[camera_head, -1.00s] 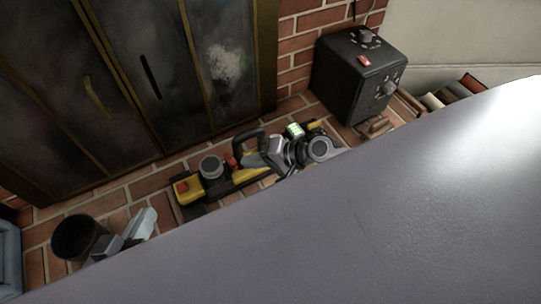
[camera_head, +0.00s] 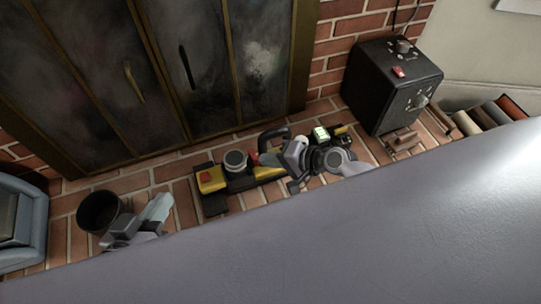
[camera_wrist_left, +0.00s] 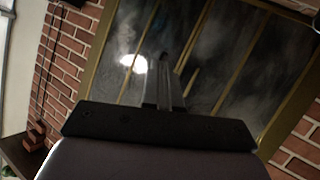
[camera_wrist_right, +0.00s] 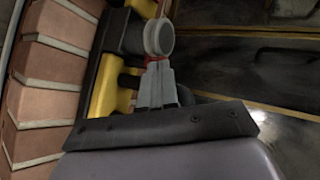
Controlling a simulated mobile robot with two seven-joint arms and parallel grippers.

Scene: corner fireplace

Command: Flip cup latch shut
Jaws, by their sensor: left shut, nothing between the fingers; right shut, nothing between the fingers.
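A yellow-and-black device (camera_head: 210,179) lies on the brick floor before the dark doors, with a round grey-topped cup-like part (camera_head: 235,160) standing on it. That part also shows in the right wrist view (camera_wrist_right: 159,37), just beyond my right fingertips. I cannot make out a separate latch. My right gripper (camera_wrist_right: 156,68) is shut and empty; its tips overlap the base of the grey-topped part in that view, and contact is unclear. My left gripper (camera_wrist_left: 165,58) is shut and empty, pointing toward the doors. It also shows at the left in the head view (camera_head: 158,207).
Dark glass doors (camera_head: 160,70) stand behind the device. A black box with knobs (camera_head: 385,90) stands at the right, near logs (camera_head: 470,122). A dark round bucket-like thing (camera_head: 100,211) is at the left. A large grey surface hides the lower head view.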

